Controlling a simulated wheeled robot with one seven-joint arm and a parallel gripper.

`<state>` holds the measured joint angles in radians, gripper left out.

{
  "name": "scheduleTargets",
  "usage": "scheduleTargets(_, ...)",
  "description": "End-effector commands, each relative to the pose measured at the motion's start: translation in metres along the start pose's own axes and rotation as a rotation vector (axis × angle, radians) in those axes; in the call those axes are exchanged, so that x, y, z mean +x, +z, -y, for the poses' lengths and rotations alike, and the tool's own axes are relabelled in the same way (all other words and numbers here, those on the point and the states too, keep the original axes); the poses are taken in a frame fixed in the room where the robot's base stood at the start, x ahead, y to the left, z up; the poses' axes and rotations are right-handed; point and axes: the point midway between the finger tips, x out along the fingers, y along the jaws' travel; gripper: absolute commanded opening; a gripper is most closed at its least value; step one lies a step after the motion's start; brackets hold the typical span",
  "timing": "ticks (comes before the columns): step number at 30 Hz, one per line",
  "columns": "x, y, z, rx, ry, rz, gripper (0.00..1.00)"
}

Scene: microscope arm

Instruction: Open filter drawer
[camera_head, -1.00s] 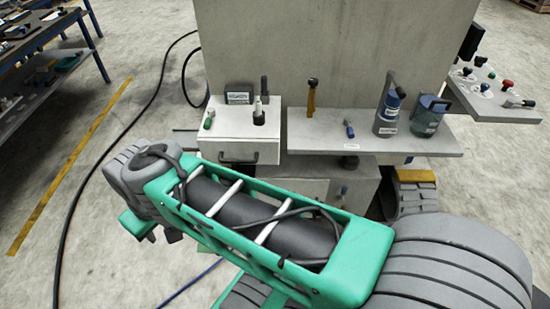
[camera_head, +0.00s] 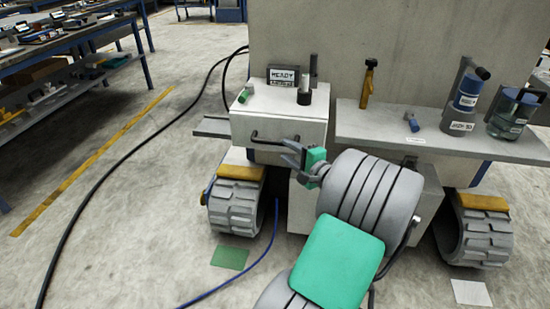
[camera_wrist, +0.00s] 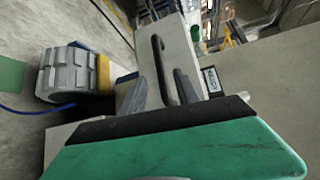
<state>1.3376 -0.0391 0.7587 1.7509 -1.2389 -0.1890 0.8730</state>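The filter drawer (camera_head: 240,130) is the pale front of a box on the left of the machine, with a dark bar handle (camera_head: 272,140) across it. The drawer front appears flush with its box, as far as I can tell. My gripper (camera_head: 294,153) is at the right end of the handle in the head view. In the wrist view my gripper (camera_wrist: 158,92) has its two grey fingers apart, with the handle (camera_wrist: 160,65) between them. I cannot tell whether either finger touches the handle. The drawer front (camera_wrist: 180,45) lies just beyond the fingertips.
A READY sign (camera_head: 284,75), a green-tipped part (camera_head: 245,93) and dark posts stand on the box. Wheels with yellow guards (camera_head: 240,173) sit below.

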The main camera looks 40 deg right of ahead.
Motion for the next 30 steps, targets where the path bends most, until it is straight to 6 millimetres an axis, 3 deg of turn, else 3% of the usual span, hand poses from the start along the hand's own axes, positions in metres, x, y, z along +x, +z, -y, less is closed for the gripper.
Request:
scheduleTargets(6,0.042,0.004,-0.001,-0.005,0.003,0.009,0.38)
scheduleTargets(12,0.069,0.003,0.001,-0.006,0.004,0.005,0.38)
scheduleTargets(20,0.072,0.003,0.002,-0.006,0.004,0.003,0.38)
scheduleTargets(30,0.072,0.003,0.002,-0.006,0.005,0.003,0.12)
